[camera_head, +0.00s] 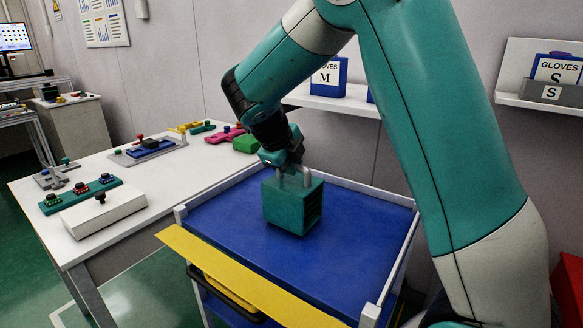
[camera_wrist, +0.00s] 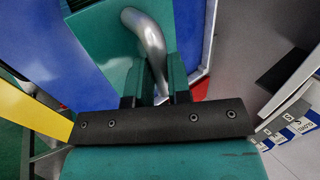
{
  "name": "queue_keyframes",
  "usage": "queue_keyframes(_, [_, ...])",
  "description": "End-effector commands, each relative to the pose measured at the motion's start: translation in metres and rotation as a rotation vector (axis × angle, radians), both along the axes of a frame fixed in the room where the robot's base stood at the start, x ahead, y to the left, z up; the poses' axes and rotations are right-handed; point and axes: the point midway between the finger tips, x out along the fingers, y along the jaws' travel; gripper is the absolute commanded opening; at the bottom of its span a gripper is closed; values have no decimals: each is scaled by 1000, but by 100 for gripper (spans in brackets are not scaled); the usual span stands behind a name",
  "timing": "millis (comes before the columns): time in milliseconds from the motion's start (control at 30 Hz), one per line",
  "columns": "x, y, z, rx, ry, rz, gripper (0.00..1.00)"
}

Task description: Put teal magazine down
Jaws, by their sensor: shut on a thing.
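The teal magazine (camera_head: 291,208) is an upright box with a slotted right side and a metal handle on top. My gripper (camera_head: 291,172) is shut on that handle from above. The magazine is over the middle of the blue cart top (camera_head: 235,220); I cannot tell whether its base touches the surface. In the wrist view, the magazine's teal top (camera_wrist: 100,42) and its curved handle (camera_wrist: 150,42) show, with the handle running down between my gripper's fingers (camera_wrist: 156,98).
The cart has a raised pale rim and a yellow strip (camera_head: 245,280) along its front. The blue surface around the magazine is clear. A white table (camera_head: 150,185) at left holds a white box (camera_head: 103,210), coloured parts and fixtures. Shelves with glove boxes (camera_head: 328,76) hang behind.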

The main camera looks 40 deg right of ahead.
Motion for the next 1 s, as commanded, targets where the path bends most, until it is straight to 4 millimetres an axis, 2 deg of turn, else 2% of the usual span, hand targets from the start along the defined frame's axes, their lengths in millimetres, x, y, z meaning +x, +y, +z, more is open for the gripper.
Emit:
queue_keyframes(100, [0,0,-11,0,-2,0,0])
queue_keyframes(433, [0,0,-14,0,-3,-1,0])
queue_keyframes(467, [0,0,-14,0,-1,0,20])
queue_keyframes(567, [0,0,-13,0,0,0,44])
queue_keyframes(833, [0,0,-12,0,0,0,44])
queue_keyframes(1000, [-1,6,-2,0,-3,2,44])
